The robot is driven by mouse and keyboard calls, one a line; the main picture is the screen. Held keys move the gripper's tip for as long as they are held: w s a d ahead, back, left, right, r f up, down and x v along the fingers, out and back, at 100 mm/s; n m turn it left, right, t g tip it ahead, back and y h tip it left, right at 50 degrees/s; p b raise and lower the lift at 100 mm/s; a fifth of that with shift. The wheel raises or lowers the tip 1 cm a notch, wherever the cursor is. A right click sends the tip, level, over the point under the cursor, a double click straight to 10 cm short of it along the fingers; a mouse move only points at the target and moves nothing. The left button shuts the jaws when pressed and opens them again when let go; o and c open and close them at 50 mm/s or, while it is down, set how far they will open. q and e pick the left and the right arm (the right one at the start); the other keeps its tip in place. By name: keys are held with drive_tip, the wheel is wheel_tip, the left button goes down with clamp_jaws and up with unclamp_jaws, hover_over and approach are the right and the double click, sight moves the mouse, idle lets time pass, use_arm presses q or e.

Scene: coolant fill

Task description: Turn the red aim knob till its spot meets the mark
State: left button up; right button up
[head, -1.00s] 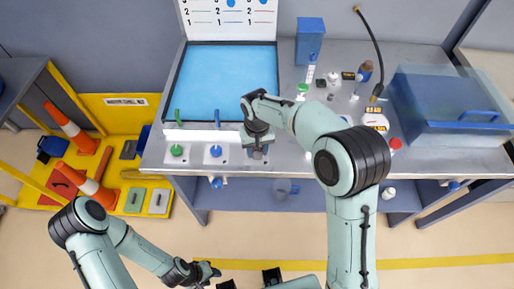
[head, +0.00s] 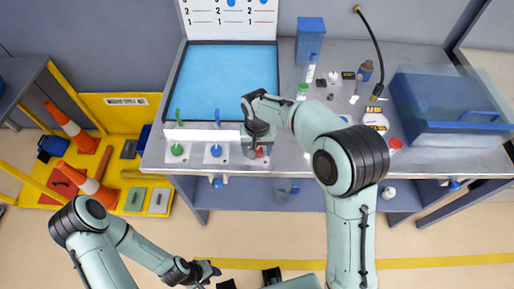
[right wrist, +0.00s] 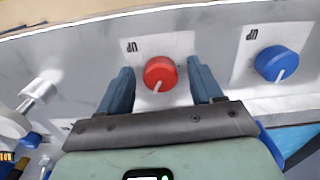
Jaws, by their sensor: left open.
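The red knob (right wrist: 160,73) sits on a white plate marked "UP" in the right wrist view. Its white pointer line slants toward the lower left of the picture. My right gripper (right wrist: 162,84) is open, with one finger on each side of the knob and a visible gap to both. In the head view the red knob (head: 261,152) shows partly beside my right gripper (head: 254,143) at the bench front. My left gripper (head: 207,272) is open and empty, low over the floor, away from the bench. I cannot make out the knob's spot or mark.
A blue knob (head: 215,151) and a green knob (head: 177,150) sit left of the red one. Behind them is a blue basin (head: 215,80) with a numbered board (head: 230,18). Bottles and a clear blue box (head: 445,105) stand to the right.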

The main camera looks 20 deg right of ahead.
drive_tip(key=shift+r, duration=0.1)
use_arm(q)
drive_tip(key=shift+w+r+p, duration=0.8)
drive_tip(key=shift+r, duration=0.25)
use_arm(e)
wheel_tip(320, 180, up, 13)
use_arm(q)
drive_tip(key=shift+s, duration=0.15)
